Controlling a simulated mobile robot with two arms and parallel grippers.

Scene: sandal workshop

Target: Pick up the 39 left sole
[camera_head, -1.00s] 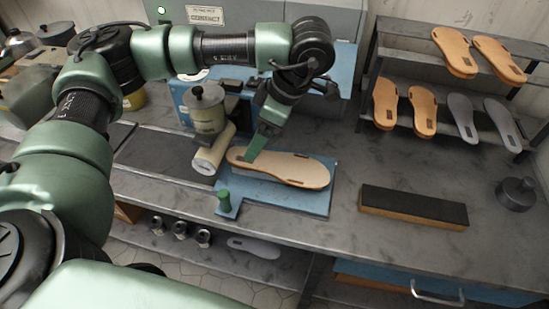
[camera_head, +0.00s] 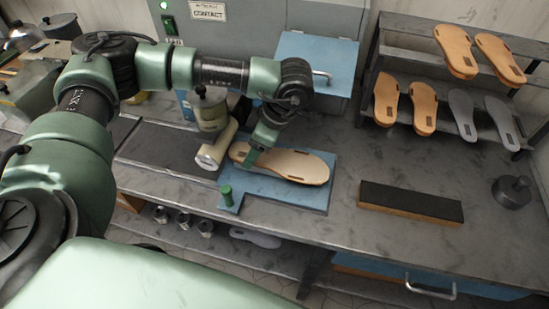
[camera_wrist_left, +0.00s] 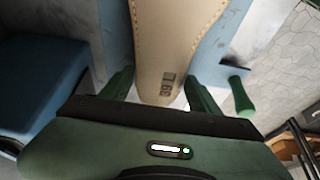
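The 39 left sole (camera_head: 290,165) is tan and lies flat on a blue plate (camera_head: 318,203) on the bench. Its heel end points left in the head view. In the left wrist view the sole (camera_wrist_left: 174,40) shows the mark "39 L" near its heel. My left gripper (camera_head: 250,158) is down at the heel. In the left wrist view its fingers (camera_wrist_left: 158,90) stand on either side of the heel, open, with what looks like a narrow gap. Contact is hard to judge. My right gripper is not in view.
A dark block (camera_head: 412,203) lies to the right. A rack (camera_head: 440,86) at back right holds several soles.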

